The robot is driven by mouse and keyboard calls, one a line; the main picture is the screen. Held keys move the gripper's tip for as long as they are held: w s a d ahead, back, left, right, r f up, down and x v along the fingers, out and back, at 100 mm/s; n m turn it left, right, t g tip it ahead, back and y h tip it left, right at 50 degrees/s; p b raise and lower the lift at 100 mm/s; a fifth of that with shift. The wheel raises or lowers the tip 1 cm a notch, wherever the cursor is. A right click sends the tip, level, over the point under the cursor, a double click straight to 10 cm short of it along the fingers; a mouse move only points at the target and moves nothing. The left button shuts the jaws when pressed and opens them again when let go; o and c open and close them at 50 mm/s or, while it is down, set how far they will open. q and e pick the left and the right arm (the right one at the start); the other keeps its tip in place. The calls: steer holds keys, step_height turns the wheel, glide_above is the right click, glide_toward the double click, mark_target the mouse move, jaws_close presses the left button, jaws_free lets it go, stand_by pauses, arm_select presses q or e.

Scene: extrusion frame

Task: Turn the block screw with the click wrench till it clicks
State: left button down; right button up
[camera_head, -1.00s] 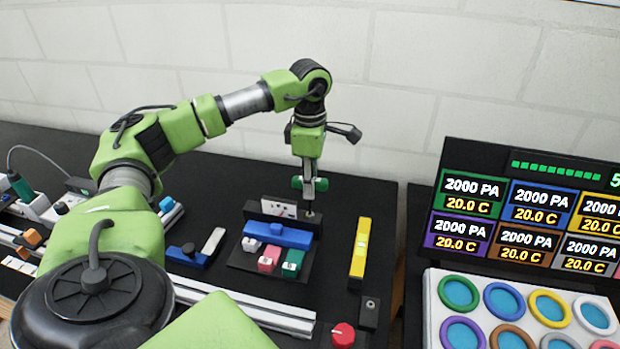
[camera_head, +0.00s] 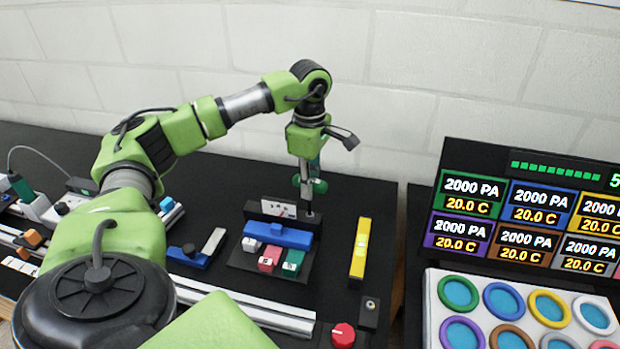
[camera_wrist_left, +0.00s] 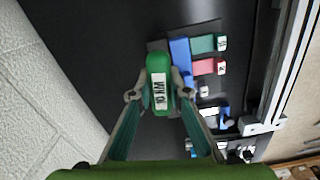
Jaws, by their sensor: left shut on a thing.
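My left gripper (camera_head: 310,182) is shut on the click wrench, pointing down at the back right corner of the block. The click wrench (camera_wrist_left: 159,85) has a green body with a white label reading 10 NM, and lies between my fingertips (camera_wrist_left: 159,95) in the left wrist view. Its grey shaft reaches down to the block (camera_head: 252,262), a dark base with a blue bar across it. The block screw is hidden at the shaft's lower end; I cannot tell how well the tip is seated. My right gripper is not in view.
White, pink and green pieces sit in front of the blue bar (camera_head: 278,236). A yellow bar (camera_head: 360,250) lies to the right, a red knob (camera_head: 343,335) nearer. A rail (camera_head: 245,308) runs along the front. A display panel (camera_head: 530,215) stands at right.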

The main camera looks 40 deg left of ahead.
arm_select(q)
steer(key=shift+f, duration=0.1)
steer(key=shift+m, duration=0.3)
steer(key=shift+n, duration=1)
steer(key=shift+r+p, duration=1.3)
steer(key=shift+r, duration=0.3)
